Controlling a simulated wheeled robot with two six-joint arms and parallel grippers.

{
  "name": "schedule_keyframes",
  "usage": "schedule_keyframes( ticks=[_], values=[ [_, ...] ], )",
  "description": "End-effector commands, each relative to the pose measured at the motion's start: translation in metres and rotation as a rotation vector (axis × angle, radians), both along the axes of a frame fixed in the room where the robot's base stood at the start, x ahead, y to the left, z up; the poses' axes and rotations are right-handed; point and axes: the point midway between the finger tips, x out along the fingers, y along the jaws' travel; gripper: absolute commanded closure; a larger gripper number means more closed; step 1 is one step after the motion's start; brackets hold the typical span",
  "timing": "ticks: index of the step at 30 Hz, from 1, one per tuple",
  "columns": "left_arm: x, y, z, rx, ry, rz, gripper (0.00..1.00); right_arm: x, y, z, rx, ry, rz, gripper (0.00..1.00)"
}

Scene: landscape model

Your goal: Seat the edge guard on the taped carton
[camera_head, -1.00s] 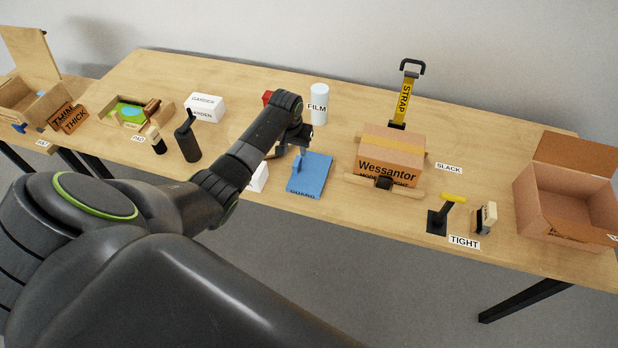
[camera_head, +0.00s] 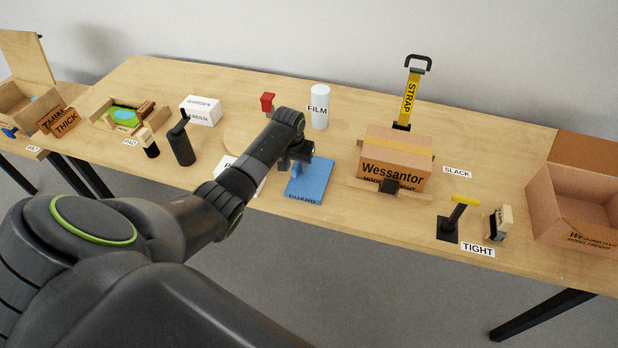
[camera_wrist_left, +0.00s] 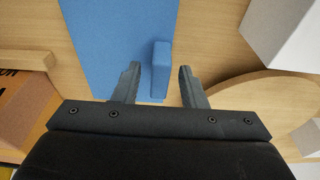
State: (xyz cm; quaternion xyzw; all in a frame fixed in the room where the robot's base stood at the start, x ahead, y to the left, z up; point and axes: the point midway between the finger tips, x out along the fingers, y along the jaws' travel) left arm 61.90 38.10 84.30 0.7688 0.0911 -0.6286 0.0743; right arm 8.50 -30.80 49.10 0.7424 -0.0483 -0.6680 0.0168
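A flat blue pad (camera_head: 316,178) marked GUARD lies on the table. A small upright blue block (camera_wrist_left: 161,66) stands on it. I cannot tell whether pad and block are one piece. The taped carton (camera_head: 395,164), marked Wessantor with a yellow tape stripe on top, sits on a wooden support right of the pad. My left gripper (camera_wrist_left: 157,84) is open, with its fingers on either side of the blue block in the left wrist view and gaps visible. In the head view, the wrist partly hides the block. My right gripper is not in view.
A yellow strap post (camera_head: 410,100) stands behind the carton. A yellow-handled lever (camera_head: 455,213) and open box (camera_head: 575,205) are to the right. A white FILM roll (camera_head: 320,107), black bottle (camera_head: 182,143) and round wooden board (camera_head: 240,138) are nearby.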

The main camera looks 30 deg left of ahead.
Motion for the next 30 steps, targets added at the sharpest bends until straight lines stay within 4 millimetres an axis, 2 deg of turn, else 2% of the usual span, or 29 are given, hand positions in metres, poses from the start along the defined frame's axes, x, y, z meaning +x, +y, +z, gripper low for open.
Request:
schedule_keyframes(
  ticks=[2, 10, 30],
  values=[
    [0.0, -0.0002, 0.0003, 0.0, 0.0, 0.0, 0.64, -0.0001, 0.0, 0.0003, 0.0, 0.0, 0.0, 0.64],
    [-0.0002, -0.0002, 0.0002, 0.0, 0.0, 0.0, 1.0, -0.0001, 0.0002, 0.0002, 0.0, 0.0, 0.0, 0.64],
    [0.0, -0.0002, 0.0078, 0.0, 0.0, 0.0, 1.0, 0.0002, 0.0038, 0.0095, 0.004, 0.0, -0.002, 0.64]
  ],
)
